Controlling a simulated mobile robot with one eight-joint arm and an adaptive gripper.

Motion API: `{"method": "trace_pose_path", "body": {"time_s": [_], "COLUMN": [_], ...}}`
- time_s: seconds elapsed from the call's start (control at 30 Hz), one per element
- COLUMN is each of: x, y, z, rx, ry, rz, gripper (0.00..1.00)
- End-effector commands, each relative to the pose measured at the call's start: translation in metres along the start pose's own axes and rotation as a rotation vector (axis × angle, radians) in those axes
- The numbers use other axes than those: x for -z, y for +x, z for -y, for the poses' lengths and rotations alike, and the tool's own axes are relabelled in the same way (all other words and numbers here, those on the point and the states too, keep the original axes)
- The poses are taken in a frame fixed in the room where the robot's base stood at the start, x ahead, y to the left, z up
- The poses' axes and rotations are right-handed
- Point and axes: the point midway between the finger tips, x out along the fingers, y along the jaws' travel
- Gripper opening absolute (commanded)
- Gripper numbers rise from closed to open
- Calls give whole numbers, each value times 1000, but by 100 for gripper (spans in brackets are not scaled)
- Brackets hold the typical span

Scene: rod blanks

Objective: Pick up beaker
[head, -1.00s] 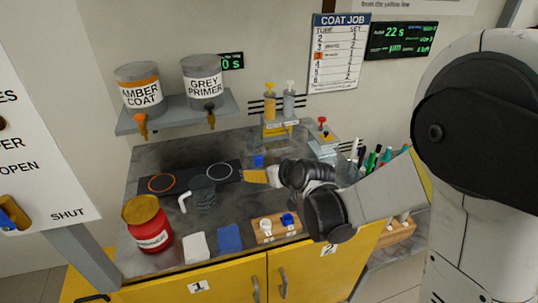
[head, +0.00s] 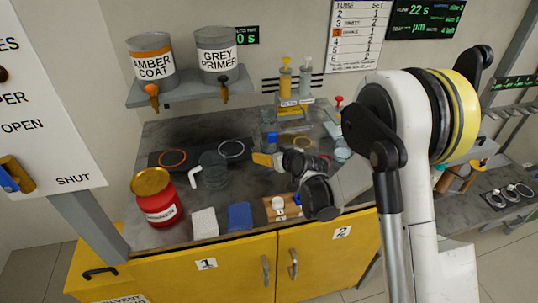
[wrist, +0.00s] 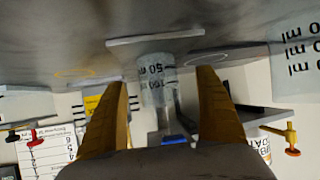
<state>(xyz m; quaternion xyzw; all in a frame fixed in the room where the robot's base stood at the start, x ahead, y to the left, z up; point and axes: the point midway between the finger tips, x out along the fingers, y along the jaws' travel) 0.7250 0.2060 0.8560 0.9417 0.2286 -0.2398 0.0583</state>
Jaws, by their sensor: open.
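A clear beaker (head: 213,172) with a white handle on its left stands upright on the grey bench, in front of two ring marks. My gripper (head: 264,160), with yellow fingers, is to the right of the beaker, apart from it and low over the bench. In the wrist view, which is upside down, my gripper (wrist: 163,80) has its fingers spread with nothing held. A clear graduated vessel with a square base (wrist: 157,72) shows in the gap beyond the fingertips. Part of a larger marked vessel (wrist: 298,45), seemingly the beaker, is cut off at the right edge.
A red tin (head: 155,198) stands left of the beaker. A white pad (head: 205,222), a blue pad (head: 240,216) and a wooden block with small caps (head: 281,207) lie along the front edge. A shelf (head: 190,90) with two paint cans hangs behind. A pump stand (head: 293,112) is at the back.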

Motion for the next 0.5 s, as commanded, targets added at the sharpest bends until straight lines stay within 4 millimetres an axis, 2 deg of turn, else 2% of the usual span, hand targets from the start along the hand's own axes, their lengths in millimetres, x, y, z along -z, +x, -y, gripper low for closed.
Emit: {"method": "trace_pose_path", "body": {"time_s": [0.03, 0.1, 0.2, 0.4, 0.43, 0.5], "x": [-6, -6, -4, -2, -2, -2], "y": [11, 23, 33, 33, 33, 33], "z": [-2, -3, -3, -3, -3, -3], "rx": [0, 1, 0, 0, 0, 0], "ry": [0, -1, -1, 0, 0, 0], "rz": [0, 0, 0, 0, 0, 0], "gripper": [83, 83, 83, 83, 77, 56]}}
